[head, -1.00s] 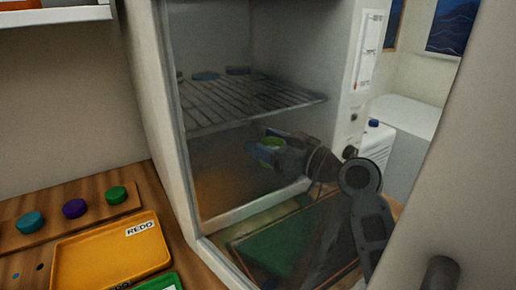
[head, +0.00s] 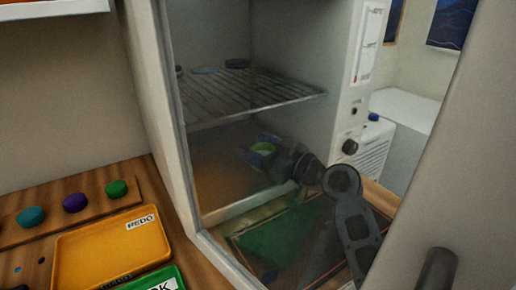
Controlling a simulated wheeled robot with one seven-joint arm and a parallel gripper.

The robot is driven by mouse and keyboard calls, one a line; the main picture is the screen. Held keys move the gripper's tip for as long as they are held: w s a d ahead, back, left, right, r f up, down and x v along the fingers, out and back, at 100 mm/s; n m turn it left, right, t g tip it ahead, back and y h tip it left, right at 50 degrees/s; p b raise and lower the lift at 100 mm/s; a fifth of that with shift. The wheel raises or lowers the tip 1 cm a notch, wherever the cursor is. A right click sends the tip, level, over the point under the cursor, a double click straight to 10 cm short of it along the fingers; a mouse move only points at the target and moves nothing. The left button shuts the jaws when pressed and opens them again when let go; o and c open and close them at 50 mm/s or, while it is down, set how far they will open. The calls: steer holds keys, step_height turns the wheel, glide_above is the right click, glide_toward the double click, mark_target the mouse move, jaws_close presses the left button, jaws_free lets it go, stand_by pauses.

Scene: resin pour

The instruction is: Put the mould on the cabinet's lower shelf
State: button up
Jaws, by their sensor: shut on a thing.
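My gripper (head: 262,153) is inside the cabinet (head: 180,160), below the wire rack (head: 250,100). It is shut on a small round mould with a green top (head: 262,147). The mould is low in the cabinet, above the lower floor (head: 222,180), and the fingers partly hide it. I cannot tell whether the mould touches the lower surface. The clear door (head: 300,235) stands across the front of the view, and my arm shows partly through it.
At the left, a wooden strip holds teal, purple and green round pieces (head: 75,202). A yellow REDO tray (head: 112,248) and a green tray (head: 160,279) lie in front. The cabinet's side panel has knobs (head: 350,147).

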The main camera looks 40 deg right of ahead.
steer(key=shift+f+b, duration=0.45)
steer(key=shift+f, duration=0.05)
steer(key=o, duration=1.1)
steer(key=shift+s+f, duration=0.1)
steer(key=shift+f, duration=0.15)
steer(key=shift+r, duration=0.1)
steer(key=shift+r+p, duration=0.6)
steer(key=shift+p, duration=0.3)
steer(key=s+d+b, duration=0.1)
steer(key=s+b, duration=0.1)
steer(key=s, duration=0.9)
steer(key=shift+s+d+r+b, duration=0.2)
steer(key=shift+s+b, duration=0.1)
steer(key=shift+s, duration=0.1)
